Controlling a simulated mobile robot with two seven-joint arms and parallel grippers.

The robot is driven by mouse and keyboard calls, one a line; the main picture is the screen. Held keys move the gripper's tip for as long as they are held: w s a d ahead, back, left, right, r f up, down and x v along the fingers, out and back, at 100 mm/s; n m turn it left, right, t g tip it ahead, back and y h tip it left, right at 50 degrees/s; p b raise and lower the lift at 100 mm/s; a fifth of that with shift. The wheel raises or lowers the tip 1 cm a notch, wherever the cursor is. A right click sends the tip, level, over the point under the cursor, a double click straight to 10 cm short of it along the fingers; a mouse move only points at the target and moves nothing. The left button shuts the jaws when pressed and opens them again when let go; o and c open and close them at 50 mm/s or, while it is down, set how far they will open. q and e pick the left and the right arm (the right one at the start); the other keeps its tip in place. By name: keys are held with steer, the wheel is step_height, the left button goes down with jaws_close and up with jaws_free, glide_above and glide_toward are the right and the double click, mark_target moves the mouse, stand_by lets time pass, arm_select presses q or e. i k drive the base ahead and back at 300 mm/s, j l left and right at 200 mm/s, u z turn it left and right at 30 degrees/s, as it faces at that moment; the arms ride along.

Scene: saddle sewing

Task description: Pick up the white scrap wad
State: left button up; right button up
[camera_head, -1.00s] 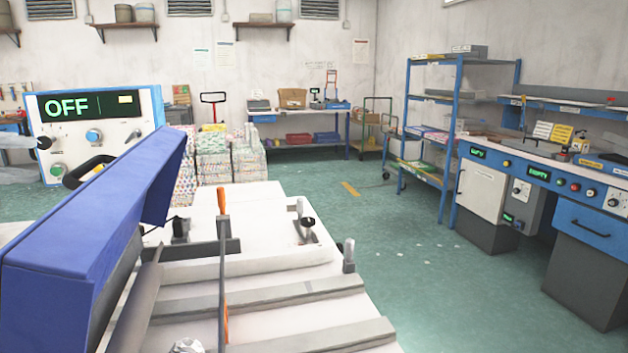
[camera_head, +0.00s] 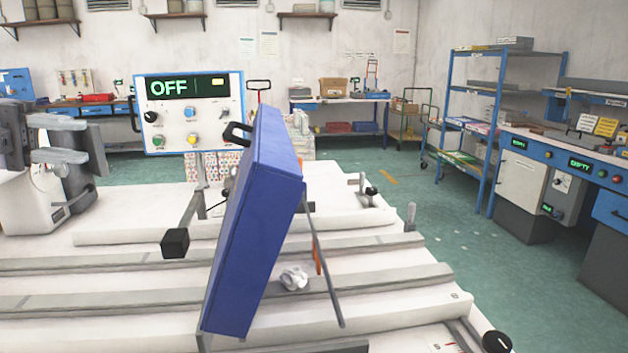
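The white scrap wad (camera_head: 293,278) is a small crumpled lump on the pale, ridged work table (camera_head: 400,297). It lies just right of the blue upright panel (camera_head: 254,215), near a thin grey rod. My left gripper (camera_head: 62,139) is at the far left of the head view, well away from the wad. Its two light grey fingers look apart, with nothing visible between them. My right gripper is not in view.
The tall blue panel stands tilted over the table, between my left gripper and the wad. A control box (camera_head: 190,112) reading OFF stands behind. Grey bars cross the table. A black knob (camera_head: 497,342) sits at front right. Open green floor (camera_head: 450,235) lies right.

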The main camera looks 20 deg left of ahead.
mark_target(292, 277)
steer(key=k+j, duration=0.25)
steer(key=k, duration=0.2)
steer(key=k+j, duration=0.25)
steer(key=k, duration=0.2)
steer(key=k+j, duration=0.25)
steer(key=k, duration=0.15)
